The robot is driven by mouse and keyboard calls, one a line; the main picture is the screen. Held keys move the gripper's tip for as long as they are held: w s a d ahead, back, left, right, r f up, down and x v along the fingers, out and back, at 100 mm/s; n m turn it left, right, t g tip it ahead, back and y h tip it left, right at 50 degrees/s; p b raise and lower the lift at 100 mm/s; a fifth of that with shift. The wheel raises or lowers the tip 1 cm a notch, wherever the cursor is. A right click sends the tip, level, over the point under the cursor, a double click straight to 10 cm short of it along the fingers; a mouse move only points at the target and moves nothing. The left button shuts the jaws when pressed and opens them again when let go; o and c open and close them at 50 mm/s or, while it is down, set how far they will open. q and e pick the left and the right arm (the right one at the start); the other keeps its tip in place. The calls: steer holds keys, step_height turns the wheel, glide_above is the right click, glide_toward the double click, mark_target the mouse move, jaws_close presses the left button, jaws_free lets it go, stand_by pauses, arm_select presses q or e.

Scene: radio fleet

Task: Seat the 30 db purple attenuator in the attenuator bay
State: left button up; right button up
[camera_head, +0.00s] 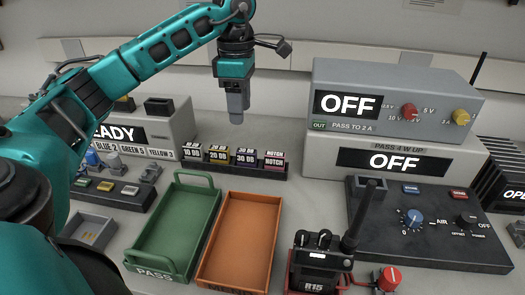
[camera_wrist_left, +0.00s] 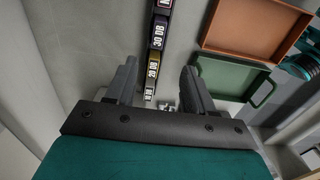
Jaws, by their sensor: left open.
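The 30 dB attenuator (camera_head: 245,156) stands in a dark rack between the 20 dB block (camera_head: 219,154) and a notch block (camera_head: 273,160). Its purple band shows in the head view. It also shows in the left wrist view (camera_wrist_left: 158,38), beyond my fingertips. My right gripper is out of view.
A green tray (camera_head: 178,232) and an orange tray (camera_head: 240,235) lie in front of the rack, both empty. A radio (camera_head: 318,262) with an upright antenna stands before the control panel (camera_head: 440,236). Stacked instruments (camera_head: 400,110) reading OFF stand at right.

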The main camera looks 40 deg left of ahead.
arm_select(q)
steer(key=b, duration=0.1)
glide_above(246, 151)
steer(key=f, duration=0.7)
steer(key=shift+s+a+f, duration=0.1)
steer(key=shift+s+a, duration=0.25)
steer(key=shift+a, duration=0.05)
steer(key=f, duration=0.1)
steer(key=f+b, duration=0.1)
steer(key=f, duration=0.3)
steer(key=shift+w+d+f, duration=0.25)
steer(key=shift+w+d, duration=0.15)
steer(key=shift+r, duration=0.1)
jaws_close()
